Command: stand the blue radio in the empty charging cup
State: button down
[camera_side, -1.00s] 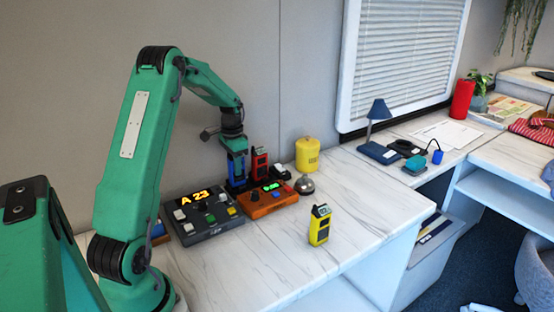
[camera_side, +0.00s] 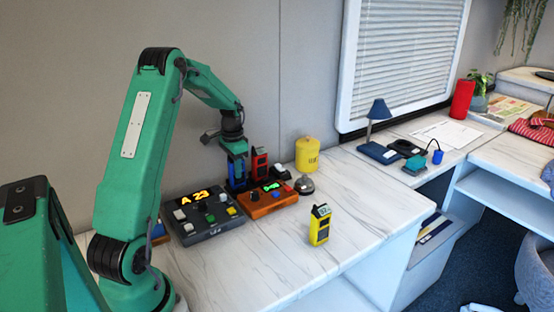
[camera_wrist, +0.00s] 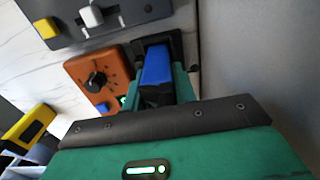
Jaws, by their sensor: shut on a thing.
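The blue radio (camera_side: 237,182) stands roughly upright behind the control boxes, below my gripper (camera_side: 236,157). In the wrist view my gripper (camera_wrist: 156,92) is shut on the blue radio (camera_wrist: 157,72), with one green finger on each side. A dark cup-like holder (camera_wrist: 174,42) shows around the far end of the radio in the wrist view. Whether the radio's base is fully down in it is hidden. The red radio (camera_side: 260,160) stands just right of the blue one. The yellow radio (camera_side: 320,226) stands apart on the table.
The grey console (camera_side: 207,231) with an orange display and the orange box (camera_side: 268,205) stand in front of the blue radio. A silver bell (camera_side: 304,185) and a yellow canister (camera_side: 307,155) are to the right. The front right of the white tabletop (camera_side: 285,250) is clear around the yellow radio.

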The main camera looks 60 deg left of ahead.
jog(key=shift+f, duration=0.1)
jog(key=c, duration=1.4)
grip_release()
jog(key=shift+r, duration=5.45)
